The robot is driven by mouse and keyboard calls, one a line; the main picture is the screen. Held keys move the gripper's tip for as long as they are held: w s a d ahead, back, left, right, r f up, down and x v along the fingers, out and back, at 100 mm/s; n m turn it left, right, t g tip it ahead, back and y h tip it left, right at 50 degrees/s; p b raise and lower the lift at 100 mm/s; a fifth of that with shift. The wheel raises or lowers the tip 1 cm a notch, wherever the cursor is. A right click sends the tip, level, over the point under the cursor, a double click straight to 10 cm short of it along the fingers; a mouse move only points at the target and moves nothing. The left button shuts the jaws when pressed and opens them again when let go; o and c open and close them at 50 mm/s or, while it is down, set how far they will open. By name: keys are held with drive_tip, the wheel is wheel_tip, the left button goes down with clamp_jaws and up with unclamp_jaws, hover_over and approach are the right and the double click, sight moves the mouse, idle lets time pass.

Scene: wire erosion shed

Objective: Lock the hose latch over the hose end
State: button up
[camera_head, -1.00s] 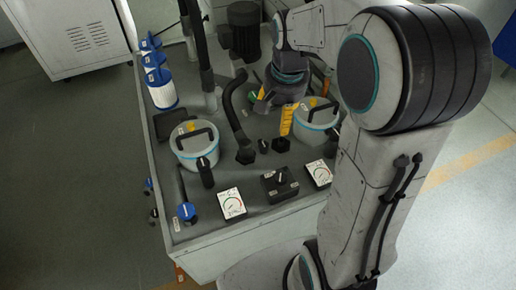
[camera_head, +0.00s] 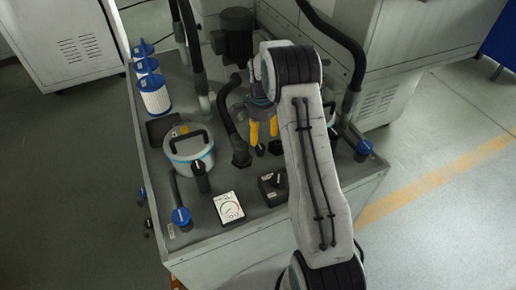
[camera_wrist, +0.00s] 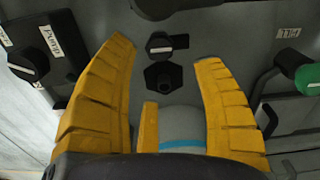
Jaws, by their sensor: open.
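My gripper (camera_wrist: 165,52) is open and empty, its yellow fingers spread; in the head view its fingers (camera_head: 263,130) point down over the bench. A small black turn piece with a pale mark (camera_wrist: 160,44), which looks like the hose latch, lies between the fingertips. Its short arm points right, not over the hose end. The black hose end (camera_wrist: 155,8) is cut off at the top of the wrist view; in the head view the curved black hose ends in a hex collar (camera_head: 240,157). A separate black hex fitting (camera_wrist: 163,77) sits below the latch.
A PUMP switch (camera_wrist: 30,62) is left of the fingers and a green knob (camera_wrist: 308,78) right. A pale canister (camera_wrist: 183,135) lies under the gripper. Another lidded canister (camera_head: 190,150) and a dial gauge (camera_head: 228,208) stand on the bench.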

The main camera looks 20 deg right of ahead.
sight(260, 147)
drive_tip(key=shift+f, duration=3.7)
drive_tip(key=shift+o, duration=0.2)
drive_tip(key=c, duration=1.2)
